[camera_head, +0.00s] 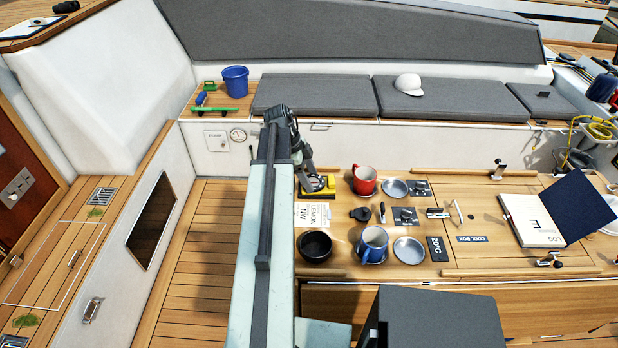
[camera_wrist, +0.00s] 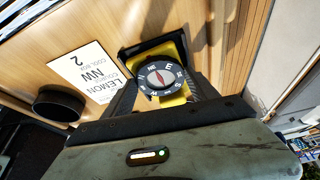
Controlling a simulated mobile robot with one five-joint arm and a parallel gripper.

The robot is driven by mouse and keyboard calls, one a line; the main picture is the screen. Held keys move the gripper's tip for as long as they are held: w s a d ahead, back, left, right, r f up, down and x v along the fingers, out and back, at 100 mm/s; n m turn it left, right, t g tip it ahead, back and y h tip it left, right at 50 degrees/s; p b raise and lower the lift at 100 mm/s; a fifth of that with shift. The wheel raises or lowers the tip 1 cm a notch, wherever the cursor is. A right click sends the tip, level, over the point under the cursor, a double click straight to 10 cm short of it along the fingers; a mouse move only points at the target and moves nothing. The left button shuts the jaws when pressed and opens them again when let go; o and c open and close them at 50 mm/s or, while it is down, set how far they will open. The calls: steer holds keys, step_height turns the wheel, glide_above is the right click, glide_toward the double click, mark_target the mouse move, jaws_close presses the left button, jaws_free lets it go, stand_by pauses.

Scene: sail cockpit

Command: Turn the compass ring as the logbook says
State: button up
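The compass (camera_wrist: 162,79) has a yellow base, a black ring with white letters, and a white dial with a red needle. In the head view the yellow compass (camera_head: 322,187) is partly hidden by my arm. My gripper (camera_wrist: 164,92) is at the compass, its dark fingers apart on either side of the ring. Yellow shows between the ring and the right finger. The open logbook (camera_head: 531,226) lies at the table's right, its white page showing "LOG" and a large "E". Its dark blue cover is raised. The ring's small letters are hard to read.
A red mug (camera_head: 364,180), a blue mug (camera_head: 372,244) and plates stand to the right. The wooden floor (camera_head: 208,262) at the left is clear.

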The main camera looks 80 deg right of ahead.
steer(key=shift+a+n, duration=0.1)
steer(key=shift+n, duration=0.2)
steer(key=n+h, duration=0.1)
steer(key=n, duration=0.2)
steer(key=shift+s+a+n+h, duration=0.1)
steer(key=shift+a+n+h, duration=0.2)
steer(key=shift+h, duration=0.1)
steer(key=shift+a+n+t+h, duration=0.1)
steer(key=shift+n+t+h, duration=0.2)
steer(key=shift+n, duration=0.8)
steer(key=shift+a+n+t+h, duration=0.1)
steer(key=shift+n+t+h, duration=0.2)
steer(key=shift+n, duration=0.8)
steer(key=shift+s+d, duration=0.1)
steer(key=o, duration=1.4)
